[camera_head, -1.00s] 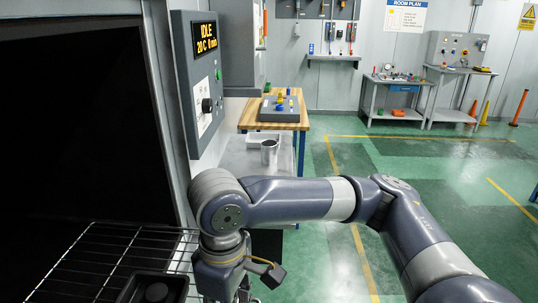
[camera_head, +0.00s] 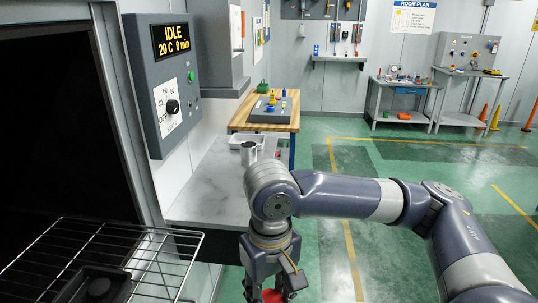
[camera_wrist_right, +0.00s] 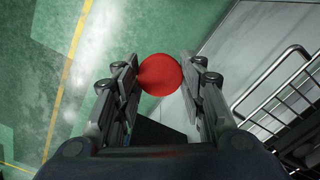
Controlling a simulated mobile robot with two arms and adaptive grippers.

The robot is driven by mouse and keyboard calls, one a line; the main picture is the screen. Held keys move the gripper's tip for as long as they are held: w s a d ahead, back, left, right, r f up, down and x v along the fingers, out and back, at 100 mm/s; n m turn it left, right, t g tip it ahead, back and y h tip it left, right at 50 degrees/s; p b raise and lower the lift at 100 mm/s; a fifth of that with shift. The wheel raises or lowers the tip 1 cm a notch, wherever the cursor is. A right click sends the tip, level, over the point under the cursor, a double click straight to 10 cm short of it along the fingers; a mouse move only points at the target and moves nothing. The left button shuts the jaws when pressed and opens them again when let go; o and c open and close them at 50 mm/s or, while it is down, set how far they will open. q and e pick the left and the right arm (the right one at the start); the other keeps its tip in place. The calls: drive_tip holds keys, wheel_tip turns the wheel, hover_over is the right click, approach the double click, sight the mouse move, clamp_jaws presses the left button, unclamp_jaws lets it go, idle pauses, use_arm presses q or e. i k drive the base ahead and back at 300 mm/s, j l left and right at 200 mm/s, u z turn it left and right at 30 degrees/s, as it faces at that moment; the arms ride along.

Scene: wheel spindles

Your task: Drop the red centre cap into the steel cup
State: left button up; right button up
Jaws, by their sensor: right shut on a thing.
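The red centre cap (camera_wrist_right: 160,75) is a round red piece held between the fingertips of my right gripper (camera_wrist_right: 160,68). In the head view a red bit of the cap (camera_head: 271,296) shows at the bottom edge, below the gripper. The steel cup (camera_head: 249,154) stands upright on the marble-look counter, beyond my right arm's wrist; its lower part is hidden by the arm. The gripper is nearer to me than the cup and apart from it. My left gripper is in neither view.
A wire rack (camera_head: 150,262) bearing a black tray (camera_head: 98,284) juts from the dark opening at left. A control panel (camera_head: 168,85) hangs above the counter (camera_head: 205,190). A white tray (camera_head: 240,139) lies behind the cup. Open green floor is at right.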

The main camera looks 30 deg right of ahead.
sight(248, 163)
drive_tip(key=i+l, duration=0.1)
drive_tip(key=l, duration=0.3)
drive_tip(key=i+l, duration=0.1)
drive_tip(key=l, duration=0.3)
drive_tip(key=i+l, duration=0.1)
drive_tip(key=l, duration=0.3)
drive_tip(key=i+l, duration=0.15)
drive_tip(key=l, duration=0.25)
